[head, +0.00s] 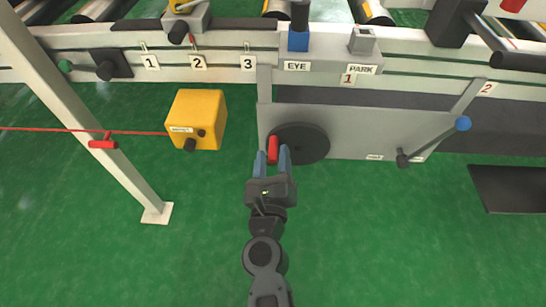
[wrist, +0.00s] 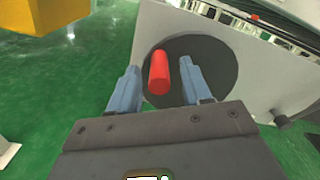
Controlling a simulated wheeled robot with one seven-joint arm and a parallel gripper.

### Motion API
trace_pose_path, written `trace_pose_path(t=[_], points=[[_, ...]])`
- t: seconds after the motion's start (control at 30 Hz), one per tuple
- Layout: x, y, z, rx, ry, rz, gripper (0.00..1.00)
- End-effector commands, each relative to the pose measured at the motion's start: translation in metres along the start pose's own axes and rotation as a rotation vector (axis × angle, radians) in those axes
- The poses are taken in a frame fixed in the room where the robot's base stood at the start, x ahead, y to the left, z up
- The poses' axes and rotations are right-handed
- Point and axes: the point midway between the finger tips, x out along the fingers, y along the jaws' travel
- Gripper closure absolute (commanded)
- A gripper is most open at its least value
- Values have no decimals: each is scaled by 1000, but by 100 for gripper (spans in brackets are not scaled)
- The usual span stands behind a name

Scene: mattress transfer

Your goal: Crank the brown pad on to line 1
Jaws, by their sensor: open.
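A dark round crank disc (head: 304,144) with a red handle (head: 273,150) sits on the grey panel below the conveyor. My gripper (head: 272,158) is open, its two blue fingers on either side of the red handle. In the wrist view the red handle (wrist: 159,72) stands between the spread fingertips (wrist: 160,85), with gaps to both, in front of the dark disc (wrist: 205,65). Labels 1, 2 and 3 (head: 198,62) mark the rail at upper left. A further label 1 (head: 348,80) is under PARK. I cannot make out a brown pad.
A yellow box (head: 196,118) with dark knobs stands left of the panel. A lever with a blue ball (head: 462,124) is at the panel's right end. A red cord with a red handle (head: 102,144) crosses the grey post at left. The green floor is clear in front.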

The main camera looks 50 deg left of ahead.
Motion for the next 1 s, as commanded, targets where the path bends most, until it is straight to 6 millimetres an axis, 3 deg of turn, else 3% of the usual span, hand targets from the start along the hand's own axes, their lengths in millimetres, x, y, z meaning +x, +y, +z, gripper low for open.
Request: trace_pose_path(t=[0.5, 1.0], points=[[-67, 0, -2, 1, 2, 0, 52], [-77, 0, -1, 0, 1, 0, 52]])
